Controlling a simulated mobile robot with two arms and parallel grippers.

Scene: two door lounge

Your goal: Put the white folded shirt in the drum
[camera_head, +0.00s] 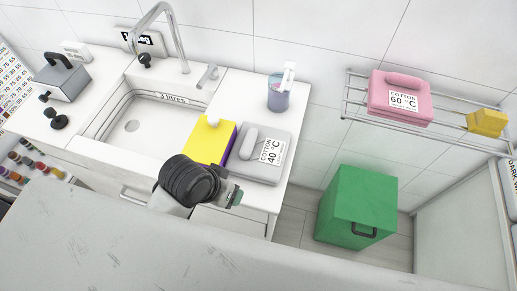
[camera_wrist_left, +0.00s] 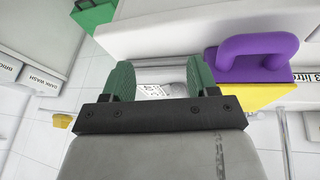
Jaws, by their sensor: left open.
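A light grey-white folded cloth block (camera_head: 262,152) with a handle-like roll and a "COTTON 40 °C" label lies on the counter right of the sink. It is the only whitish folded item I see; whether it is the white shirt I cannot tell for sure. My left gripper (camera_head: 235,197) is in front of the counter edge, just below this block in the head view. In the left wrist view the green fingers of my left gripper (camera_wrist_left: 160,70) are apart, with a printed white label (camera_wrist_left: 152,90) showing between them. The drum is not recognisable in view. My right gripper is not in view.
A yellow block (camera_head: 205,140) with purple stands left of the folded block; its purple handle (camera_wrist_left: 258,48) is close in the wrist view. A pump bottle (camera_head: 279,92) stands behind. A green box (camera_head: 355,205) is on the floor. A pink folded block (camera_head: 400,97) lies on a rack.

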